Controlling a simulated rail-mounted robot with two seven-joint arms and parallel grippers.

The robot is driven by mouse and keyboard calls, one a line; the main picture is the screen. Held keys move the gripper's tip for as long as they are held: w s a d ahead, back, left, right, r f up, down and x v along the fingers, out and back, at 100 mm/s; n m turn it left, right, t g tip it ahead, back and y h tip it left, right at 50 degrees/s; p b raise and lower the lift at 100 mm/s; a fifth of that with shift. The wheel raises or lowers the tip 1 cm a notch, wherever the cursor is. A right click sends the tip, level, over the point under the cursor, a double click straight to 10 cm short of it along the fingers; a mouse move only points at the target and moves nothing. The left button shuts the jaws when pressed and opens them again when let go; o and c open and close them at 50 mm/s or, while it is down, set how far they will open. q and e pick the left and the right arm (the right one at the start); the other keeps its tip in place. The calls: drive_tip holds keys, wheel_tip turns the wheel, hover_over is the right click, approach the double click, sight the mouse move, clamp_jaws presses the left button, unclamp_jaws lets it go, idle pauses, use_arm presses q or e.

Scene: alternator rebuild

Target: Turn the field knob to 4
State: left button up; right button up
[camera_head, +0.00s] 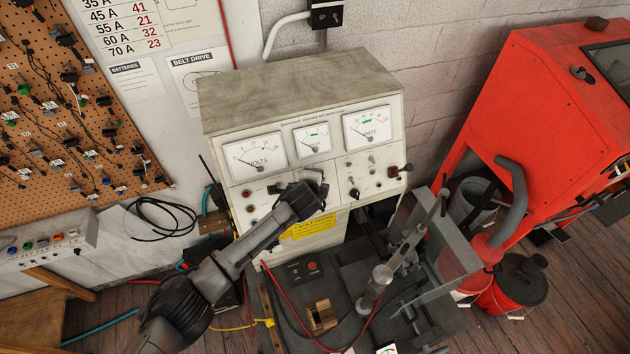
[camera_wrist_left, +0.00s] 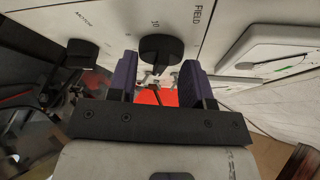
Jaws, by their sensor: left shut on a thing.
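The tester (camera_head: 240,185) is a cream cabinet with dials and a control panel. My left gripper (camera_head: 318,184) is at the middle of this panel. In the left wrist view, the black field knob (camera_wrist_left: 161,48) sits by the lettering "FIELD" and a "10" mark. The two purple fingers of my left gripper (camera_wrist_left: 158,82) stand on either side of the knob, shut on it. My wrist and fingers hide the knob in the head view. No pointer on the knob is readable, so I cannot tell its setting. My right gripper is not in view.
Another dark knob (camera_wrist_left: 82,53) is left of the field knob in the wrist view. A black knob (camera_head: 354,193) and several switches are right of my gripper. Below is a dark bench (camera_head: 345,270) with clamp hardware and red leads. A red cabinet (camera_head: 550,110) stands at right.

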use_arm(q)
drive_tip(key=shift+a+f, duration=0.15)
drive_tip(key=shift+f, duration=0.15)
drive_tip(key=o, duration=0.6)
drive_tip(key=shift+o, duration=0.6)
drive_tip(key=shift+r, duration=0.1)
drive_tip(key=shift+r, duration=0.1)
drive_tip(key=b+v, duration=0.2)
drive_tip(key=v, duration=1.1)
drive_tip(key=shift+s+r+b, duration=0.2)
drive_tip(key=shift+s+b, duration=0.1)
drive_tip(key=shift+b, duration=0.1)
